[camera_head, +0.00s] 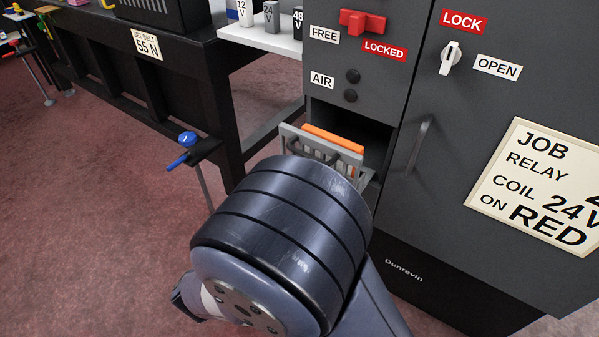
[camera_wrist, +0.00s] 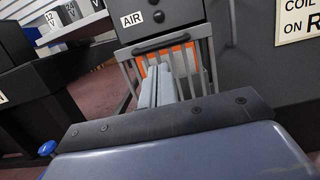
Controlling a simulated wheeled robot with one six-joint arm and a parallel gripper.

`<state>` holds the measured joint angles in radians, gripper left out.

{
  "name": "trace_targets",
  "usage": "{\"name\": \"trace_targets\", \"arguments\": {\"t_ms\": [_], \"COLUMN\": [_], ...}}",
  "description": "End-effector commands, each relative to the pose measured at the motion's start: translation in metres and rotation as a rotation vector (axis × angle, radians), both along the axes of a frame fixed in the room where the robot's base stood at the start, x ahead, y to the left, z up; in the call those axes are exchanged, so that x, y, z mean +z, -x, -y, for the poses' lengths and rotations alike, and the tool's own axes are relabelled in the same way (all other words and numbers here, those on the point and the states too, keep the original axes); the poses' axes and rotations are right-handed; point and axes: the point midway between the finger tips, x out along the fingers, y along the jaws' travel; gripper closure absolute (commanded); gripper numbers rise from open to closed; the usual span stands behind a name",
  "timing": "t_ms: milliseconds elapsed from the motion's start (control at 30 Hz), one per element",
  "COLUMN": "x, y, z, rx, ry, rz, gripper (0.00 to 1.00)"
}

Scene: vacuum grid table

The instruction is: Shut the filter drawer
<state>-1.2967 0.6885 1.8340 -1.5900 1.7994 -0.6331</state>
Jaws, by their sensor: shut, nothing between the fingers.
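The filter drawer (camera_head: 290,134) stands out from a dark opening low in the grey cabinet, with an orange filter (camera_head: 333,139) inside it. Its slotted grey front also shows in the wrist view (camera_wrist: 205,33), with a dark handle bar across the upper part and orange behind the slats. My gripper (camera_wrist: 158,72) is shut and empty, its pale fingers pointing at the middle of the drawer front. Whether the fingertips touch the slats I cannot tell. In the head view my arm hides the gripper and the lower part of the drawer.
A red handle (camera_head: 362,22) sits above the drawer between FREE and LOCKED labels. The cabinet door (camera_head: 440,130) at the right has a white knob (camera_head: 450,57) and a long handle. A dark bench (camera_head: 150,80) with a blue-handled clamp (camera_head: 188,150) stands left, with open floor before it.

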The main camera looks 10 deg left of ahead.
Motion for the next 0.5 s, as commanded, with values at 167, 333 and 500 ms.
{"name": "trace_targets", "arguments": {"t_ms": [167,333,500], "x": [0.005,0.010,0.013], "y": [-0.033,-0.055,-0.066], "z": [0.015,0.024,0.028], "rx": [-0.005,-0.003,-0.001], "ry": [-0.002,-0.001,-0.001], "rz": [0.001,0.001,0.000], "gripper": [1.00,1.00,1.00]}}
